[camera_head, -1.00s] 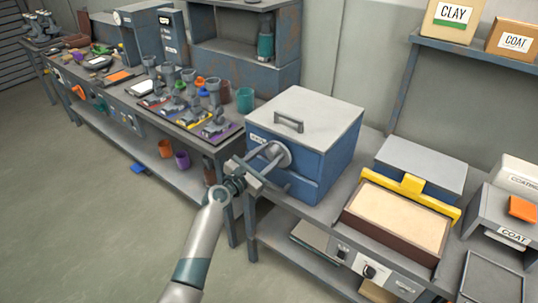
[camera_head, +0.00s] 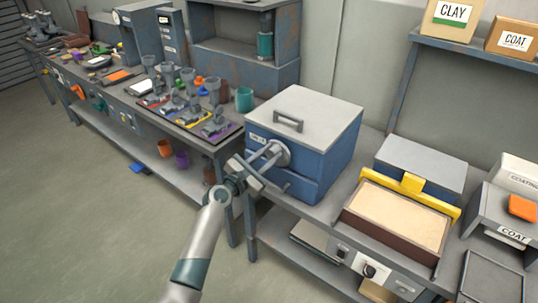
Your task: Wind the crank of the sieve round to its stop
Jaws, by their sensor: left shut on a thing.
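The sieve is most likely the blue box (camera_head: 333,158) with a pale lid, standing on the grey bench. A round grey hub with a crank (camera_head: 276,153) sticks out of its front left face. My left gripper (camera_head: 256,172) is at that face, shut on the crank's handle. My right gripper is not in view.
A sand-filled tray (camera_head: 349,216) with a yellow bar (camera_head: 412,184) stands to the right on the bench. A purple mat (camera_head: 226,136) with grey tools lies to the left. Shelves run under the benches. The floor (camera_head: 90,220) at left is clear.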

